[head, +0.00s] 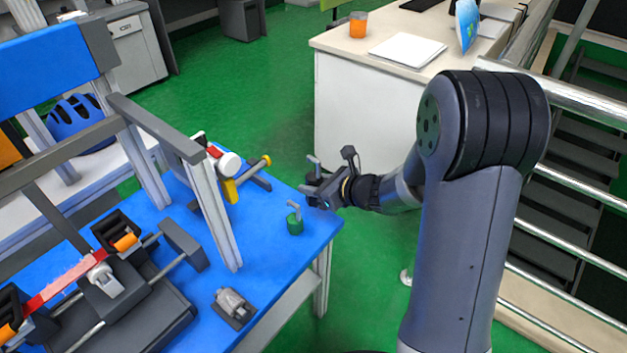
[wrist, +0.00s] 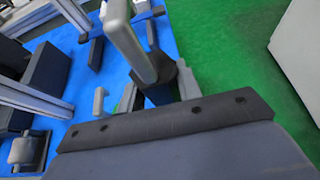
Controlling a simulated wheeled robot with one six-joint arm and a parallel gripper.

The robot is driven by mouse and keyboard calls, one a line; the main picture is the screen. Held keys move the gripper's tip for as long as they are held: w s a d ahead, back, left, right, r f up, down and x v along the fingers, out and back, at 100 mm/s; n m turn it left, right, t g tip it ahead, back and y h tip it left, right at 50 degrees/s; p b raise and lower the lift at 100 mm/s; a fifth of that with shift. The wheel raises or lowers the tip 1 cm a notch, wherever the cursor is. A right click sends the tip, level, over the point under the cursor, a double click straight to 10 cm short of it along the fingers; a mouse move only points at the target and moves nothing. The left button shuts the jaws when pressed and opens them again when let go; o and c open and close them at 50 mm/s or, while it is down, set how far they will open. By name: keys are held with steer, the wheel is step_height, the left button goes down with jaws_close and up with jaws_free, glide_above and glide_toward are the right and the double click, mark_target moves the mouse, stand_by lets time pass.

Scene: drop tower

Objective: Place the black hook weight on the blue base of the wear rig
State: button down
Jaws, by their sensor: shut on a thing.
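My gripper (head: 318,190) is shut on the black hook weight (head: 315,175), whose grey hook sticks up above the jaws. In the wrist view the grey hook of the black hook weight (wrist: 132,45) is large and close, with its dark body partly hidden behind it. The blue base (head: 270,258) of the wear rig is a flat blue top. The held weight is near the right edge of this base; whether it is over the base or touching it is hard to tell. A green hook weight (head: 295,225) stands upright on the base, left of and below my gripper.
A grey upright post (head: 215,215) and a yellow-handled tool (head: 245,178) are left of the green weight. A small grey clamp (head: 233,305) lies near the front edge. A dark slide mechanism (head: 130,285) fills the left. Bare blue surface lies between clamp and green weight.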

steer(key=shift+f+b, duration=0.45)
steer(key=shift+f, duration=1.1)
steer(key=shift+f, duration=0.2)
steer(key=c, duration=1)
jaws_free()
steer(key=shift+r, duration=0.1)
steer(key=shift+s+d+r, duration=0.1)
steer(key=shift+d+r, duration=0.05)
steer(key=shift+r, duration=0.05)
steer(key=p+v, duration=0.2)
steer(key=v, duration=0.9)
steer(key=shift+s+d, duration=0.25)
